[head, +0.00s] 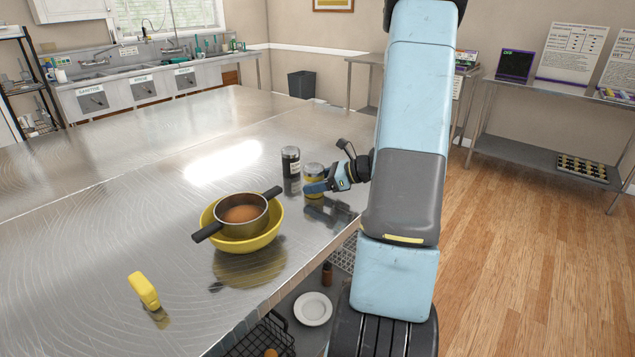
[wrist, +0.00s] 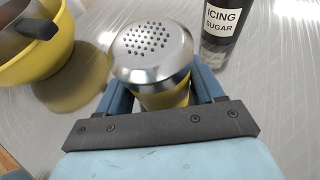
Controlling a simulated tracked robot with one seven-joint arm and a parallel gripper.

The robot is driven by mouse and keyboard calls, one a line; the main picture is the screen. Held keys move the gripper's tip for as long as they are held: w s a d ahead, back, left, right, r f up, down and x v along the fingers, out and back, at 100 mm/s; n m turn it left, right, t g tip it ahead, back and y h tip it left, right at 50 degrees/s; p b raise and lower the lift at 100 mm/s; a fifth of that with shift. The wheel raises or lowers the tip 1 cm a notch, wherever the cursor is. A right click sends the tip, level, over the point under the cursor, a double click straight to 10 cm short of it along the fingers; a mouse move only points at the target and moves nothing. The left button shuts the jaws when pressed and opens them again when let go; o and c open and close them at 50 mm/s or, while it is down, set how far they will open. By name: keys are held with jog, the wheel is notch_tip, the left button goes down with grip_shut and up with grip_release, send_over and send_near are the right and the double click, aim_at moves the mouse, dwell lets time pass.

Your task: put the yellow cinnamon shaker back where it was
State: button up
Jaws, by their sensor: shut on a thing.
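The yellow cinnamon shaker (head: 314,171) has a silver perforated lid, and it fills the middle of the wrist view (wrist: 150,55). My gripper (head: 318,187) is shut on it, with one blue finger on each side of its body in the wrist view (wrist: 162,95). The shaker looks upright. I cannot tell for sure whether its base touches the steel table (head: 110,235). Its label is hidden from the wrist camera.
An icing sugar shaker (head: 291,162) stands close beside it, its label readable in the wrist view (wrist: 221,22). A yellow bowl (head: 262,240) holds a dark-handled pot (head: 243,214). A yellow object (head: 144,290) is at front left. The table's left part is clear.

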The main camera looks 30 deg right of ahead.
jog(key=o, duration=1.1)
jog(key=shift+r, duration=0.1)
jog(key=v, duration=1.1)
jog(key=shift+s+d+r, duration=0.15)
jog(key=shift+s+d, duration=0.1)
jog(key=s+a+r+n+g+h, duration=0.1)
jog(key=s+a+r+n+g, duration=0.1)
jog(key=a+r+n, duration=0.3)
jog(key=s+a+r+n+g+h, duration=0.1)
jog(key=s+a+r+n+g, duration=0.15)
jog(key=a, duration=0.55)
jog(key=s+a+r+n+g+h, duration=0.1)
jog(key=a+r+n+g, duration=0.1)
jog(key=a+n, duration=0.35)
jog(key=s+a+r+n+t+h, duration=0.1)
jog(key=s+a+r+n+h, duration=0.2)
jog(key=s+n, duration=0.3)
jog(key=s+a+r+n+t+h, duration=0.2)
jog(key=s+a+r+n+h, duration=0.1)
jog(key=s+r+n, duration=0.3)
jog(key=shift+s+a+n+h, duration=0.3)
jog(key=shift+a+n+h, duration=0.1)
jog(key=shift+a+n, duration=0.4)
